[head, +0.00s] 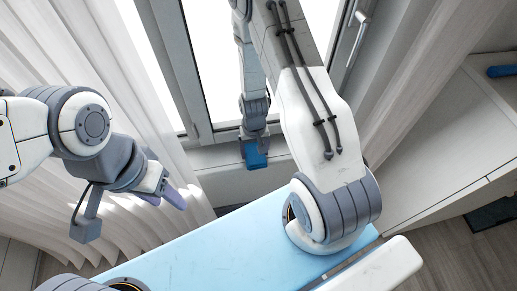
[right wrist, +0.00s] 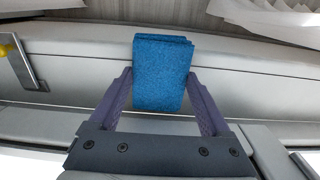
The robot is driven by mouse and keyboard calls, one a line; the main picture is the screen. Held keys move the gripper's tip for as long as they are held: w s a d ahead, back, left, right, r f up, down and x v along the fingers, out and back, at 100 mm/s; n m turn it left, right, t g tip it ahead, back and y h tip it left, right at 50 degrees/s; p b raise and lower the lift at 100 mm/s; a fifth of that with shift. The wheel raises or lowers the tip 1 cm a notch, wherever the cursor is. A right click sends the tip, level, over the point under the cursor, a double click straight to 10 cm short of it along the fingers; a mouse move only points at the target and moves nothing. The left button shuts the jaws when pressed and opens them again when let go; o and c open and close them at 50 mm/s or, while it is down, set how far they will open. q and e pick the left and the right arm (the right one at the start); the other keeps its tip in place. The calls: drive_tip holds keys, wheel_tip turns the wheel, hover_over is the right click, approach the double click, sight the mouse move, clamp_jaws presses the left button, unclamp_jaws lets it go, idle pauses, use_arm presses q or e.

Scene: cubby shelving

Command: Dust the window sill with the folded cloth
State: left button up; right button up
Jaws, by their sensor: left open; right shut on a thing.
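The folded blue cloth (head: 257,160) is at the window sill (head: 225,180), below the window frame. My right gripper (head: 255,145) is shut on it, reaching down from the upper middle of the head view. In the right wrist view the cloth (right wrist: 162,65) stands between the two purple fingers of my right gripper (right wrist: 160,80), its far end sticking out beyond them over the pale sill (right wrist: 240,75). I cannot tell whether the cloth touches the sill. My left gripper (head: 165,198) is open and empty, in front of the curtain on the left.
A sheer curtain (head: 55,210) hangs at the left and another curtain (head: 425,60) at the right. A pale cabinet (head: 440,150) stands at the right with a blue object (head: 502,71) on it. A window handle (head: 358,35) sticks out from the frame.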

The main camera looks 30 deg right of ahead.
drive_tip(key=shift+w+a+p, duration=0.3)
drive_tip(key=shift+a+p, duration=0.05)
drive_tip(key=shift+a, duration=0.55)
drive_tip(key=shift+w+a+p, duration=0.25)
drive_tip(key=shift+a+p, duration=0.1)
drive_tip(key=shift+a, duration=0.55)
drive_tip(key=s+a+r+b, duration=0.1)
drive_tip(key=s+r, duration=0.3)
drive_tip(key=r, duration=0.1)
drive_tip(key=shift+s+a, duration=0.2)
drive_tip(key=shift+s, duration=0.2)
